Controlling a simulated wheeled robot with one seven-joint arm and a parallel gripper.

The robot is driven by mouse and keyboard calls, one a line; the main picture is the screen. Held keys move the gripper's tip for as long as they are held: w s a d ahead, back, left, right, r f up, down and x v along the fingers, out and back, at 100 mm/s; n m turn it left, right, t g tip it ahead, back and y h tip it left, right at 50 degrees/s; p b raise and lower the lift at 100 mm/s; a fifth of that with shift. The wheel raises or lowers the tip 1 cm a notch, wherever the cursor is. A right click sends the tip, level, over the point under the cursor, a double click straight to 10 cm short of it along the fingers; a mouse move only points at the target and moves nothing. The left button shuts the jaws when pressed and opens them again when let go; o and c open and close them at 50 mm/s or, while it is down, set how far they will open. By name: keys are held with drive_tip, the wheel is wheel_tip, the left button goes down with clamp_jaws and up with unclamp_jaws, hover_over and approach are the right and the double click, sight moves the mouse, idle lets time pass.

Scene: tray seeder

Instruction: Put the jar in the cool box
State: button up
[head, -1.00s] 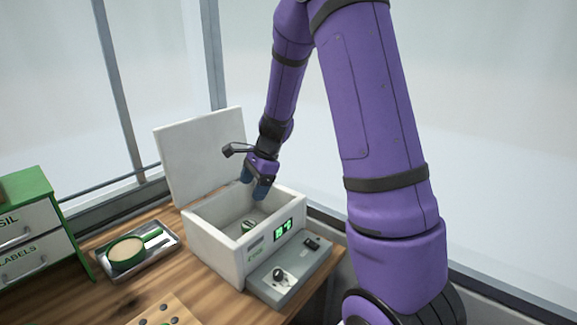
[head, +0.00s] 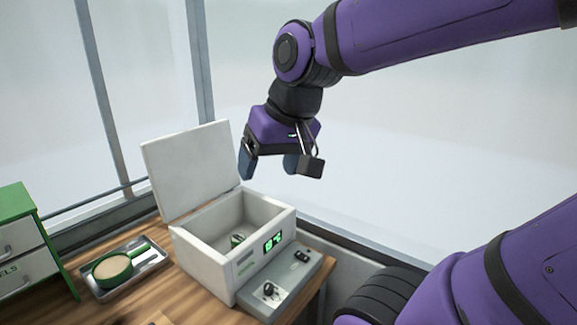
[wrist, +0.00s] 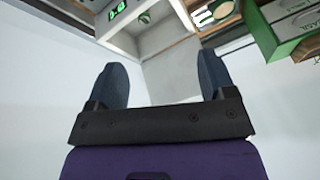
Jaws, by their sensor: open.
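The white cool box (head: 205,262) stands on the wooden bench with its lid (head: 188,168) raised and a lit green display on its front. A small jar with green on it (head: 238,239) sits inside the box near the front wall, partly hidden by that wall. In the wrist view the jar (wrist: 145,18) shows at the top, inside the box. My gripper (head: 270,172) is open and empty, in the air above and to the right of the box, apart from the jar.
A grey control panel (head: 283,285) with a knob adjoins the box's front right. A green drawer cabinet (head: 25,245) stands at the far left. The air right of the box is clear.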

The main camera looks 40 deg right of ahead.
drive_tip(key=s, duration=0.1)
drive_tip(key=s+n, duration=0.1)
drive_tip(key=s+n+h, duration=0.1)
drive_tip(key=s, duration=0.1)
drive_tip(key=shift+s+d+r+t, duration=0.1)
drive_tip(key=shift+r+t, duration=0.25)
drive_tip(key=shift+t, duration=0.05)
idle(0.8)
